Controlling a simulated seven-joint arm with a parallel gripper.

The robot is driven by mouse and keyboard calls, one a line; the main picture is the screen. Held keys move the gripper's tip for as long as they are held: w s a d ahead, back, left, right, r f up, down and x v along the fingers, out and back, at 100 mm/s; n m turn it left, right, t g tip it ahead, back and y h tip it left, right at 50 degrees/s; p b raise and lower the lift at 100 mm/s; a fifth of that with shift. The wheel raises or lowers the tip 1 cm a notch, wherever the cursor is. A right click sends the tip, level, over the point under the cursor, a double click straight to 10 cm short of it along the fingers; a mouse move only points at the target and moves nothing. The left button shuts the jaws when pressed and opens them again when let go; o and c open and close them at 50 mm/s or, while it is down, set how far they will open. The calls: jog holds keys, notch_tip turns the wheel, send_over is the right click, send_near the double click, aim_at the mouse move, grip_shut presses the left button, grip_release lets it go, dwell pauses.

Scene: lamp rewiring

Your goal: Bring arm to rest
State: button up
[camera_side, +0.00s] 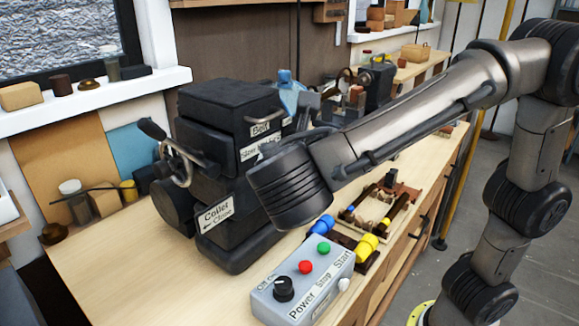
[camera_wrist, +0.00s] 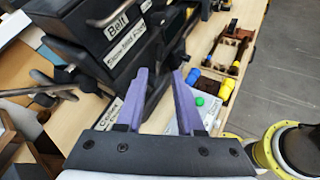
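My gripper (camera_wrist: 160,72) shows in the wrist view as two purple fingers standing apart. I see nothing held between them. Beyond the fingers is a dark machine (camera_wrist: 120,38) with labels reading Belt and Collet. In the side view my arm reaches in from the right, and its dark wrist end is in front of the machine (camera_side: 222,120). The fingers cannot be made out there, hidden behind or beside my wrist. I cannot tell from these views how close the fingers are to the machine.
A grey control box (camera_side: 303,285) with Power, Stop and Start labels stands at the bench's front. Beside it are blue (camera_side: 322,225) and yellow (camera_side: 366,246) parts and a wooden tray (camera_side: 375,212). A handwheel (camera_side: 178,162) sticks out left of the machine. The bench (camera_side: 130,262) is bare at front left.

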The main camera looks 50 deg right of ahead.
jog(key=s+d+m+g+y, duration=0.15)
jog(key=s+d+m, duration=0.25)
jog(key=d, duration=0.5)
jog(key=s+d+m+g, duration=0.3)
jog(key=d+m, duration=0.1)
jog(key=d, duration=0.4)
jog(key=s+f+m+y, duration=0.4)
jog(key=s+f+m, duration=0.2)
jog(key=s, duration=0.2)
jog(key=a+f+m+t+y, duration=0.2)
jog(key=a+f+m+y, duration=0.2)
jog(key=a+m, duration=0.2)
jog(key=shift+w+m, duration=0.3)
jog(key=shift+m, duration=0.6)
jog(key=shift+y, duration=0.25)
